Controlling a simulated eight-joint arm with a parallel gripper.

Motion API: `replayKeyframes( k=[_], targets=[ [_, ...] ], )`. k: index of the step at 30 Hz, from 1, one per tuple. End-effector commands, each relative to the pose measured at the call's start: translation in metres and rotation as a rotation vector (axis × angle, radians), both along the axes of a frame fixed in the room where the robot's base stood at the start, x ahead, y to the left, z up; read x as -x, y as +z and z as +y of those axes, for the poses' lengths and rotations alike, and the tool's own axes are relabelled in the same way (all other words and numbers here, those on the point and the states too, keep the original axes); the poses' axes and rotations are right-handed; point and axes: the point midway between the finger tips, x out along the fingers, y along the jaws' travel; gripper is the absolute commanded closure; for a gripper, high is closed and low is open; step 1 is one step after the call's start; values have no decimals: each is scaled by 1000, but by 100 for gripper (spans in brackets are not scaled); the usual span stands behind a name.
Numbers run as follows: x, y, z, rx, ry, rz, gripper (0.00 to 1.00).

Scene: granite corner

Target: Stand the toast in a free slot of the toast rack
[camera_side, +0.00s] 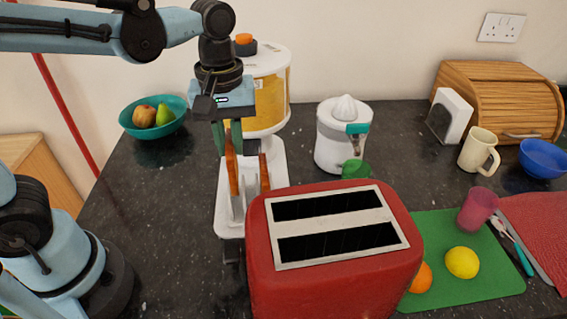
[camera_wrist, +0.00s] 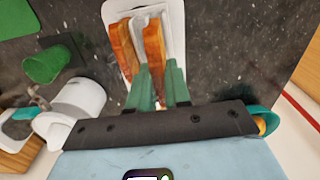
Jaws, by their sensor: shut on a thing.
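My gripper (camera_side: 229,146) is shut on a brown slice of toast (camera_side: 232,170), held upright on edge at the rack. In the wrist view, this held toast (camera_wrist: 154,45) shows between the green fingers (camera_wrist: 160,84). The white toast rack (camera_side: 226,212) stands behind the red toaster, with pale upright dividers. A second slice (camera_side: 264,174) stands in the rack to the right, apart from the held one; it is also in the wrist view (camera_wrist: 122,48). The held slice's lower edge is among the dividers; I cannot tell whether it rests on the rack's base.
The red toaster (camera_side: 335,285) stands close in front of the rack and hides part of it. A fruit bowl (camera_side: 170,127) is at the left. The counter left of the rack is clear.

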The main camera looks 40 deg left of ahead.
Motion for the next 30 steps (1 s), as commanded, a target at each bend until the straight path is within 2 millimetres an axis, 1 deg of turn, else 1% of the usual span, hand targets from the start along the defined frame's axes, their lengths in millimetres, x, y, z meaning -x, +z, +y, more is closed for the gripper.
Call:
replayKeyframes(
  k=[18, 24, 30],
  targets=[
    [-1, -44, 0, 0, 0, 0, 100],
    [0, -51, 0, 0, 0, 0, 100],
    [0, -53, 0, 0, 0, 0, 100]
  ],
)
